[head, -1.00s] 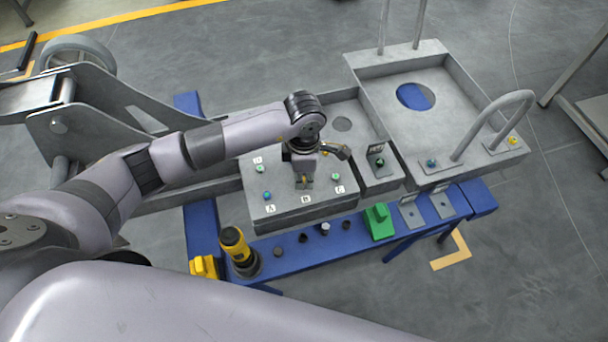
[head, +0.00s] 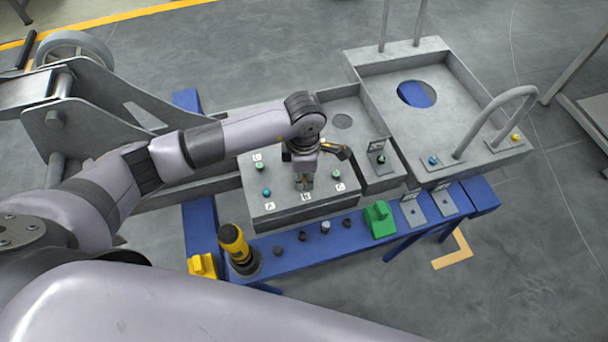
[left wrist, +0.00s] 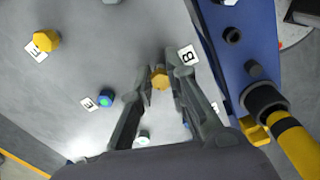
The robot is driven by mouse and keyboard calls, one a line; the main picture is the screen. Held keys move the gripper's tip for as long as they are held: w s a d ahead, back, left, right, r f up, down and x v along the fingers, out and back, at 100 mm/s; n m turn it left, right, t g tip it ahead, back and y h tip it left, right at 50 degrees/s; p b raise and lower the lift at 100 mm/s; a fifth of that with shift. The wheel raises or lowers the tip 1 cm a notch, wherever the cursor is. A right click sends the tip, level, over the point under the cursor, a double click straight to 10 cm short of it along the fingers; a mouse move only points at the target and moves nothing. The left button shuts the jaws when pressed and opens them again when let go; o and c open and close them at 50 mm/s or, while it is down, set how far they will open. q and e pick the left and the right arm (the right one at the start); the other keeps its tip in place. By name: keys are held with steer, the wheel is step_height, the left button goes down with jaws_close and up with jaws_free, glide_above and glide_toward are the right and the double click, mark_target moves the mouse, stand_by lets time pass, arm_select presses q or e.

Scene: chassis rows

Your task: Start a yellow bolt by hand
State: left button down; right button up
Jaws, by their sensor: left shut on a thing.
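My left gripper (head: 304,187) points down over the front of the grey box (head: 285,212), just behind the B label. In the left wrist view, its fingertips (left wrist: 160,82) are shut on a yellow bolt (left wrist: 159,78), whose head shows between them. Another yellow bolt (left wrist: 46,40) sits on the box top by a label. My right gripper is not in view.
A blue bolt (head: 266,192) and green bolts (head: 336,173) stand on the box near the gripper. A blue bench beam (head: 290,252) in front carries a yellow-black tool (head: 235,245), small dark pieces and a green block (head: 379,220). A grey tray (head: 450,90) lies right.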

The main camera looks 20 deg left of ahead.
arm_select(q)
steer(key=shift+f+b, duration=0.3)
steer(key=shift+f, duration=0.15)
steer(key=shift+m+b, duration=0.4)
steer(key=shift+m, duration=0.1)
steer(key=m+b, duration=0.2)
steer(key=m, duration=0.1)
steer(key=shift+s+m+b, duration=0.1)
steer(key=shift+m+b, duration=0.3)
steer(key=shift+m, duration=0.2)
